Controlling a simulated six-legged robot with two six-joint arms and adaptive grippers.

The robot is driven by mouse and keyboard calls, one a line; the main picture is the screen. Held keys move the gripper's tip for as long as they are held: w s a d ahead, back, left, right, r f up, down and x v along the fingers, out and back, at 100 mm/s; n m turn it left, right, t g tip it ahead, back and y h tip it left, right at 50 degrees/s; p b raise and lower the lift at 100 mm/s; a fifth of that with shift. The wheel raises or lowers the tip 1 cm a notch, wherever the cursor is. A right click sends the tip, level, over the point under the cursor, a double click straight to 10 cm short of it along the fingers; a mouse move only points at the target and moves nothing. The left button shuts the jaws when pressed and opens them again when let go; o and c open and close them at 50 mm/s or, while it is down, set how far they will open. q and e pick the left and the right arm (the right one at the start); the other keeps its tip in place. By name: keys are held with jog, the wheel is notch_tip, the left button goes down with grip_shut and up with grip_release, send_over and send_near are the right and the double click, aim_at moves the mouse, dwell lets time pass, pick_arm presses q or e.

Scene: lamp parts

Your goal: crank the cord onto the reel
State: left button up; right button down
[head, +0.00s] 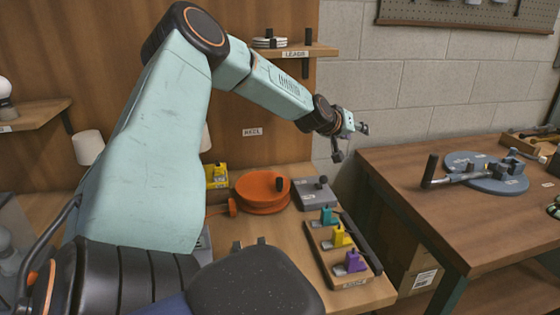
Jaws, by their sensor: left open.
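The orange reel (262,203) sits on the bench below the wall label "REEL". An orange cord piece (232,206) shows at the reel's left side; the rest of the cord is hidden behind my arm. My left gripper (350,143) is open and empty. It is in the air to the right of and above the reel, apart from it. My right gripper is not in view.
A grey box with a knob (314,193) stands close to the reel's right. A yellow part (216,176) stands behind left. A second table (420,205) is at right, beyond a gap.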

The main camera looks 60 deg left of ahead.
pick_arm(q)
jog(key=a+f+n+y+b, duration=0.1)
jog(key=f+n+y+b, duration=0.1)
jog(key=n+y+b, duration=0.1)
jog(key=n+g+y+b, duration=0.7)
jog(key=g+y+b, duration=0.1)
jog(key=g, duration=0.4)
send_near(282, 182)
jog(key=x, duration=0.4)
jog(key=shift+g, duration=0.3)
jog(key=shift+b+x, duration=0.9)
jog(key=shift+x, duration=2.7)
jog(key=shift+r, duration=0.1)
jog(key=shift+w, duration=0.1)
grip_shut()
